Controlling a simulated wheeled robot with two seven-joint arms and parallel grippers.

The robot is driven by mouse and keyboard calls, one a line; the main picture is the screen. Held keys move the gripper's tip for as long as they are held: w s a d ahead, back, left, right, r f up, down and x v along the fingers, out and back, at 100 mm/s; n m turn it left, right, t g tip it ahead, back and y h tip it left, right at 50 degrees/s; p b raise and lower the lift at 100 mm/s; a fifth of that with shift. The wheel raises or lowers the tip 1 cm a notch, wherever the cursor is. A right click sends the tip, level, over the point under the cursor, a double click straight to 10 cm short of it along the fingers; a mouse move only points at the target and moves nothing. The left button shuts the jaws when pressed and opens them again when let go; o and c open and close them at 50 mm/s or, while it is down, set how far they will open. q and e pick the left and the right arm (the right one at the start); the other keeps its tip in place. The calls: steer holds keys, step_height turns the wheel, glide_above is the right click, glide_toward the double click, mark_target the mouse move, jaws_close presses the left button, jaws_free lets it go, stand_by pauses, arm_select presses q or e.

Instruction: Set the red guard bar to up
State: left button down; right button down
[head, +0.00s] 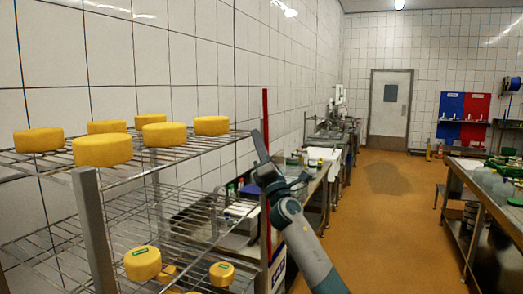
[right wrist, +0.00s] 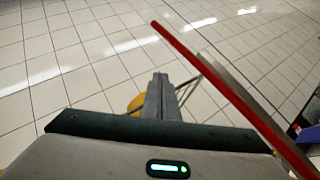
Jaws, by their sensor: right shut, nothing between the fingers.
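The red guard bar (head: 265,108) stands upright at the right end of the wire rack in the head view, and my right arm hides part of its length. In the right wrist view the red bar (right wrist: 215,80) runs diagonally, to the right of the fingers. My right gripper (head: 258,136) is shut and empty, close beside the bar in the head view. Its closed fingers (right wrist: 159,80) point at the tiled wall in the wrist view, with a visible gap to the bar. My left gripper is not in view.
The wire rack (head: 93,250) has yellow cheeses on its upper shelf, such as a large one (head: 102,150), and several on the lower shelf. A counter (head: 318,185) with equipment runs along the wall behind my right arm. The orange floor (head: 385,225) is open to the right.

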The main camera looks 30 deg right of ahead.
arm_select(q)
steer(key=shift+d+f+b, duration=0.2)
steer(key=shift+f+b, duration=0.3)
arm_select(e)
steer(key=s+a, duration=0.2)
steer(key=s, duration=0.6)
steer(key=shift+a+f, duration=0.35)
steer(key=shift+f, duration=0.05)
